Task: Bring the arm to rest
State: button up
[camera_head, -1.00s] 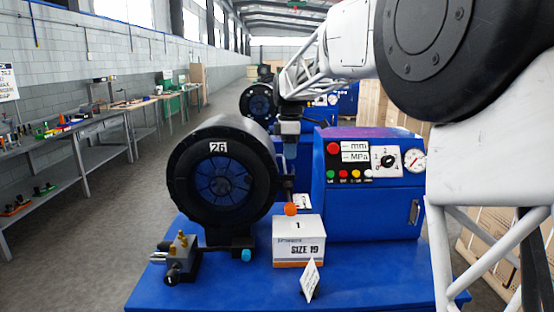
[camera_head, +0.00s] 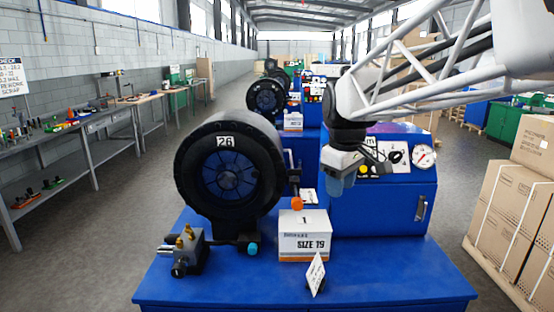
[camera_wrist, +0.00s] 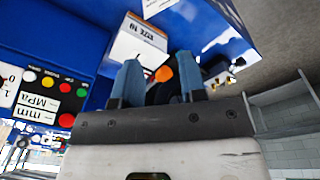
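My gripper (camera_head: 340,182) hangs from my white arm in front of the blue control cabinet (camera_head: 375,210), to the right of the black crimper head (camera_head: 228,172) marked 26. In the wrist view my gripper (camera_wrist: 158,68) has its two blue fingers apart. I see nothing held between them. An orange knob (camera_wrist: 163,74) shows beyond the gap. In the head view the orange knob (camera_head: 297,204) is just above the SIZE 19 box (camera_head: 304,246). My gripper is above and to the right of that box and appears apart from it. It covers part of the cabinet's panel.
The blue machine table (camera_head: 400,270) holds a small grey fitting with brass parts (camera_head: 188,250) and a tilted white card (camera_head: 316,273). Stacked cartons (camera_head: 515,215) stand at right. More crimpers stand behind. A workbench (camera_head: 60,145) lines the left wall, with open floor between.

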jog(key=s+d+f+m, duration=0.1)
jog(key=s+f+m, duration=0.2)
jog(key=s, duration=0.5)
jog(key=s+d+f+m, duration=0.2)
jog(key=s+f, duration=0.3)
jog(key=s, duration=0.4)
jog(key=s+d+f+m+t, duration=0.1)
jog(key=s+f+m, duration=0.3)
jog(key=s, duration=0.5)
jog(key=shift+s+d+f, duration=0.15)
jog(key=shift+d+f, duration=0.05)
jog(key=shift+f, duration=0.2)
